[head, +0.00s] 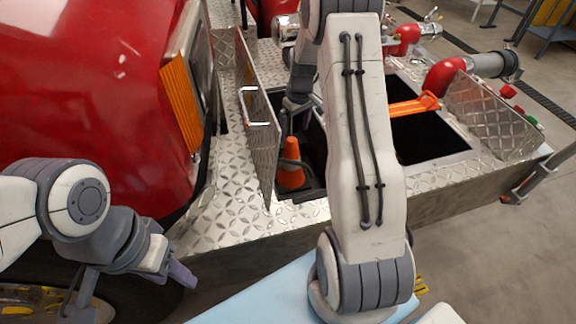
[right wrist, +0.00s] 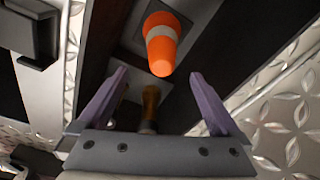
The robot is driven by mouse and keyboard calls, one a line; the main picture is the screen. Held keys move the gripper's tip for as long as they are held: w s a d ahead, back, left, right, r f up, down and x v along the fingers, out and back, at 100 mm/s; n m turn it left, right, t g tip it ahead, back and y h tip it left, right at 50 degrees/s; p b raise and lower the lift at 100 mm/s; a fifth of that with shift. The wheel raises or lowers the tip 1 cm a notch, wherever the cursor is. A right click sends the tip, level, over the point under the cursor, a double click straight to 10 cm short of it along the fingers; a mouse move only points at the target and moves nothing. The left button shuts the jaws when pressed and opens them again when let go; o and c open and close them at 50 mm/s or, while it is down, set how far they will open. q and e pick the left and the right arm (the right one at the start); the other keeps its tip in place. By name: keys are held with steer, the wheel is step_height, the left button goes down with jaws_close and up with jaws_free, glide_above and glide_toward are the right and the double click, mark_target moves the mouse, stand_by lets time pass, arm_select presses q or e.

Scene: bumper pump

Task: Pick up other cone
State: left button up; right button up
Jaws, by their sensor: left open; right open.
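An orange cone (head: 291,165) with a pale band sits in the open well of the metal bumper deck. In the right wrist view the cone (right wrist: 161,42) is beyond my fingertips, with a visible gap. My right gripper (right wrist: 157,82) is open and empty, and a brown handle-like piece (right wrist: 150,103) shows between its fingers. In the head view my right arm reaches over the well, and its fingertips are hard to make out there. My left gripper (head: 178,268) is open and empty at lower left, in front of the deck and away from the cone.
A raised tread-plate lid (head: 258,120) with a handle stands just left of the cone. Another raised lid (head: 490,120) and red pipe fittings (head: 445,75) are at the right. An orange piece (head: 415,105) lies across the right well. The red truck body (head: 80,90) fills the left.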

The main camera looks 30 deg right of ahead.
mark_target(292, 140)
steer(key=f, duration=0.2)
steer(key=shift+w+d+f, duration=0.1)
steer(key=shift+d+f, duration=0.1)
steer(key=shift+f, duration=0.2)
steer(key=f, duration=0.5)
steer(key=shift+w+a, duration=0.35)
steer(key=shift+a, duration=0.05)
steer(key=shift+c, duration=0.3)
steer(key=shift+r, duration=0.1)
jaws_close()
